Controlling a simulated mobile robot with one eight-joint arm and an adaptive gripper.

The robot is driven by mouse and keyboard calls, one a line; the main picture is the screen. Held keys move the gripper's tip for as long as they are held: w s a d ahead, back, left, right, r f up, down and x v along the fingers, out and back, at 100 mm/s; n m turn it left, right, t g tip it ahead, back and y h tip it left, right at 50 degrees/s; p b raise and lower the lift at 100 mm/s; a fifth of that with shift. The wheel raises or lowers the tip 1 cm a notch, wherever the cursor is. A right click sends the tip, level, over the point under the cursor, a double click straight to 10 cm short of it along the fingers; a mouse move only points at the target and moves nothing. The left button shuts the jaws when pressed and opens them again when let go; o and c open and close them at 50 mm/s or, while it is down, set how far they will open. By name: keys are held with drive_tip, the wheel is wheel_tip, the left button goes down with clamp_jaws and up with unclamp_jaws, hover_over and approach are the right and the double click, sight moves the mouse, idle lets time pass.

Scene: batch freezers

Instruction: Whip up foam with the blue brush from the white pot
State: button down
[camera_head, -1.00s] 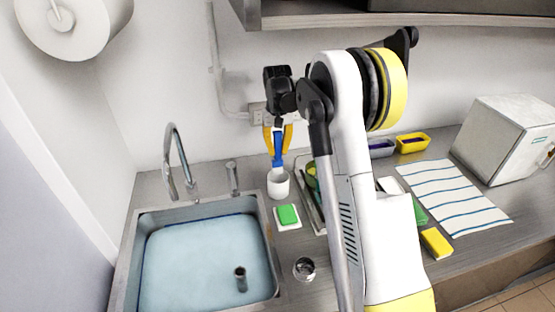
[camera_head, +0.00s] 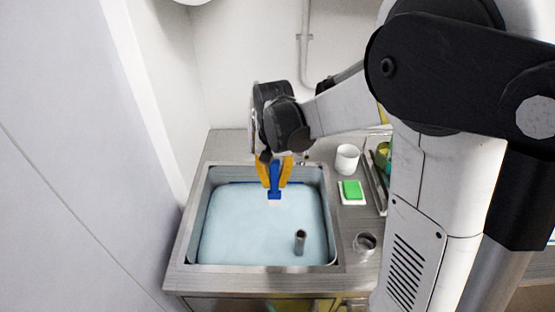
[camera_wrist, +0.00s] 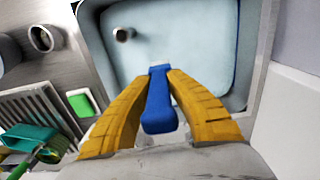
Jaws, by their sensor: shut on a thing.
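My gripper (camera_head: 274,176) has yellow fingers shut on the blue brush (camera_head: 275,188), whose pale end points down over the back part of the sink. The brush (camera_wrist: 159,100) also shows between the fingers (camera_wrist: 158,105) in the wrist view. Whether its tip touches the pale blue water (camera_head: 255,225) I cannot tell. The white pot (camera_head: 347,158) stands upright on the counter right of the sink, and its opening looks empty.
The steel sink (camera_head: 187,245) holds water and an upright grey pipe (camera_head: 300,242). Right of it are a green sponge on a white dish (camera_head: 351,190), a round metal cup (camera_head: 364,243) and a rack (camera_head: 374,185) with several items. A wall closes the left side.

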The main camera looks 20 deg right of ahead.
wheel_tip(320, 180, down, 18)
drive_tip(key=s+a+b, duration=0.1)
drive_tip(key=b, duration=1.3)
drive_tip(key=shift+a, duration=0.1)
idle(0.3)
idle(0.3)
